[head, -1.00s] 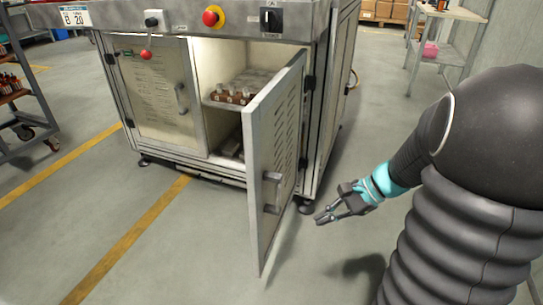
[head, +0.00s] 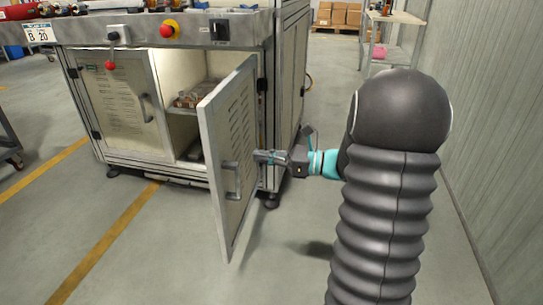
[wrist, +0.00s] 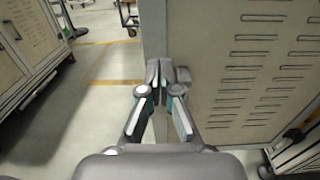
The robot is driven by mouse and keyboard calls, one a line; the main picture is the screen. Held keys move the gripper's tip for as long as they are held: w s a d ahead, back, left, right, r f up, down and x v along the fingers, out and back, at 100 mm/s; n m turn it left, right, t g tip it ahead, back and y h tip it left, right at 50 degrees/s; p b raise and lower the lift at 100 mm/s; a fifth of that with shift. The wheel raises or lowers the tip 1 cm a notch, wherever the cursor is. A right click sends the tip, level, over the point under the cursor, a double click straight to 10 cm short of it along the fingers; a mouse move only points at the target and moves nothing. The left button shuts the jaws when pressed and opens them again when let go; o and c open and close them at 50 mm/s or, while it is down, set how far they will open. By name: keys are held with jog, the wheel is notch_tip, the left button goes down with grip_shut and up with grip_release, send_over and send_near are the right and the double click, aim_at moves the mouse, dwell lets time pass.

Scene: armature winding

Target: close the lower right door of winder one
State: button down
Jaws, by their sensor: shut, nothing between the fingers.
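The lower right door (head: 232,130) of the winder cabinet (head: 290,90) stands wide open in the head view, hinged at its right side. Its slotted outer face and handle (head: 231,180) face right. My gripper (head: 260,157) is shut and empty, to the right of that outer face, level with the upper part of the handle. In the wrist view the closed fingertips (wrist: 168,75) are in front of the door's edge, with the slotted face (wrist: 250,75) to their right. I cannot tell whether the fingertips touch the door.
The lower left door (head: 120,100) is closed. Inside the open compartment a shelf holds brown items (head: 192,97). A side table (head: 400,18) stands back right by the wall. The floor in front is clear.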

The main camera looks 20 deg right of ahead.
aim_at(216, 151)
jog(key=x, duration=1)
